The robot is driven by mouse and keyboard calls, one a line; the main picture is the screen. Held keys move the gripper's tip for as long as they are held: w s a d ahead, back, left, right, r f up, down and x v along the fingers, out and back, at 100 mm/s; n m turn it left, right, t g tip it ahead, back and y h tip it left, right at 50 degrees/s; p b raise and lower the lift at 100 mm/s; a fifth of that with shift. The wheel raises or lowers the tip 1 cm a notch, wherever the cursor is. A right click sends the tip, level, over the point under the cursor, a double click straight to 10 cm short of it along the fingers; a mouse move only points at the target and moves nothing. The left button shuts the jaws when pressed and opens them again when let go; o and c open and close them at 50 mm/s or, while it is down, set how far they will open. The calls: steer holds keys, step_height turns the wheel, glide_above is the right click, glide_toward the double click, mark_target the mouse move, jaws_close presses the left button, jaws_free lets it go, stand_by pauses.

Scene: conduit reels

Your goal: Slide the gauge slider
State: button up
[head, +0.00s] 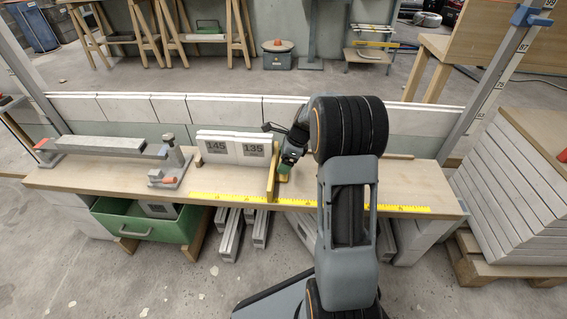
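The gauge slider, a yellow upright plate (272,178), stands on the wooden bench near the yellow measuring tape (345,206). Its left side is close to the right end of the pale blocks marked 145 and 135 (236,150); whether they touch is unclear. My gripper (283,170) is low over the bench, just right of the slider plate. A small green part shows at its tip. The fingers are small and dark here, and I cannot tell whether they are open or touch the slider. My arm hides part of the bench and tape behind it.
A green drawer (145,221) sticks out below. A low block wall (150,107) runs behind. Stacked boards (512,205) stand at the right. The bench's right end is mostly clear.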

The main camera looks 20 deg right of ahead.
steer(key=shift+f, duration=0.2)
steer(key=shift+c, duration=0.3)
steer(key=c, duration=1.2)
steer(key=shift+r, duration=0.1)
